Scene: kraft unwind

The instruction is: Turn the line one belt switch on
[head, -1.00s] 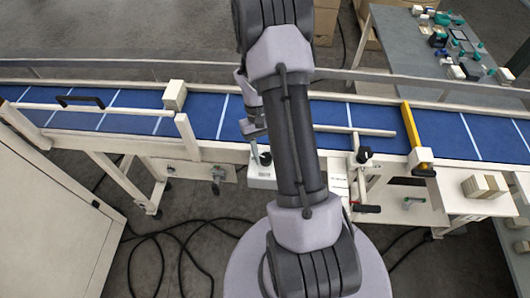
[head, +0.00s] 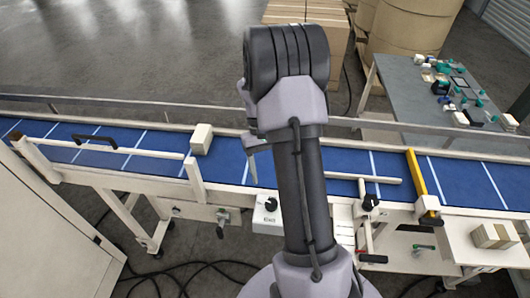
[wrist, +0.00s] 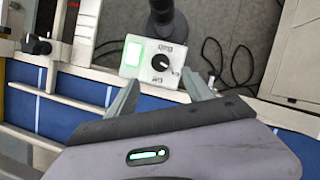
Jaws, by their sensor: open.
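The switch box (wrist: 153,64) is white with a black knob (wrist: 161,63) and a lit green panel (wrist: 134,52). Its lettering is too small to read surely. In the head view the switch box (head: 267,217) hangs at the belt's near edge, left of my arm, with its knob (head: 270,204) on top. My gripper (wrist: 163,88) is open and empty. Its two fingers point towards the box, one at each side of the near edge in the wrist view, with the knob between and beyond them. I cannot tell the exact gap. In the head view my arm mostly hides the gripper.
The blue belt (head: 320,187) with white stripes carries a pale box (head: 201,139). A lever (head: 371,203) stands right of my arm. A grey table (head: 415,100) with small parts stands at the back right.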

